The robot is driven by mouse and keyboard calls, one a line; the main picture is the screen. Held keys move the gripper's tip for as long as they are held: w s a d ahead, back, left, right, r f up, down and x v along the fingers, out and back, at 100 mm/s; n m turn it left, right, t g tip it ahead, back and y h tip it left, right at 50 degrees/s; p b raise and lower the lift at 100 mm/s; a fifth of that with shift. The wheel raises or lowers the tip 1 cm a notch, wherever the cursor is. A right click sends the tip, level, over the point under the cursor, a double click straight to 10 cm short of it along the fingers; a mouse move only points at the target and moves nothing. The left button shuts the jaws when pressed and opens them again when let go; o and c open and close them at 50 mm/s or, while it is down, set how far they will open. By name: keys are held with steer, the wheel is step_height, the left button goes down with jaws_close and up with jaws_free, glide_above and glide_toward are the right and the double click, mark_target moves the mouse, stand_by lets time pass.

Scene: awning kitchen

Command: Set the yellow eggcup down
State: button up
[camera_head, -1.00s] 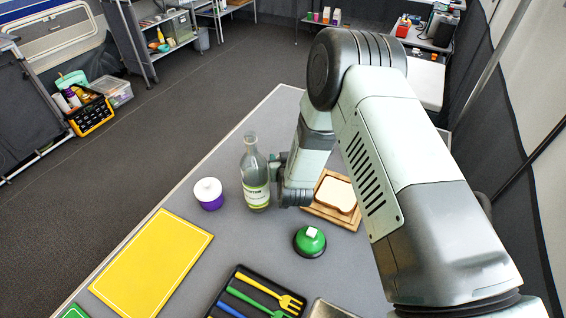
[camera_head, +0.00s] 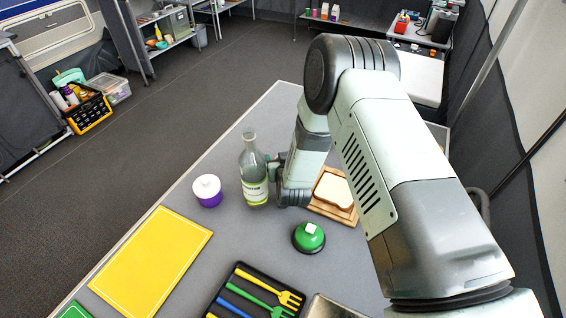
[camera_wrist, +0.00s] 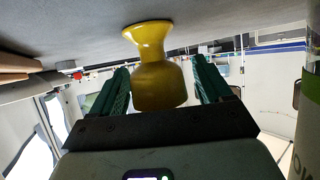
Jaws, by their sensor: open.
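The yellow eggcup (camera_wrist: 160,72) shows in the wrist view, where the table surface is at the top of the picture. Its flared foot appears to rest on the grey table (camera_wrist: 75,30). My gripper (camera_wrist: 161,66) is open, with one green finger on each side of the eggcup. I see a gap beside the eggcup on each side. In the head view my gripper (camera_head: 277,166) is low over the table, just right of the glass bottle, and the eggcup is hidden behind my arm and the bottle.
The glass bottle (camera_head: 253,172) stands close to my gripper. A purple jar with a white lid (camera_head: 208,191), a yellow board (camera_head: 150,262), a green-topped item (camera_head: 308,237), bread on a wooden board (camera_head: 333,191) and a black cutlery tray (camera_head: 218,300) are around.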

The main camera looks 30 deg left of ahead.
steer(key=v, duration=1.2)
steer(key=shift+r, duration=0.1)
steer(key=w+d+r+m+h, duration=0.1)
steer(key=w+d+r, duration=0.2)
steer(key=r, duration=0.4)
steer(key=w+d+r+h, duration=0.1)
steer(key=w+d+r, duration=0.3)
steer(key=r, duration=0.4)
steer(key=s+d+r+m+g+h, duration=0.1)
steer(key=s+d+r+g+h, duration=0.1)
steer(key=d+r, duration=0.75)
steer(key=s+d+r+m+g+h, duration=0.1)
steer(key=s+d+r+m, duration=0.1)
steer(key=s+d+r, duration=0.4)
steer(key=s+d+r+m+g+h, duration=0.1)
steer(key=s+d+r+m+h, duration=0.1)
steer(key=s+d+r, duration=0.4)
steer(key=s+d, duration=0.4)
steer(key=s, duration=0.6)
steer(key=shift+d+r+m+g+h, duration=0.2)
steer(key=shift+d+m+g+h, duration=0.1)
steer(key=shift+g, duration=0.1)
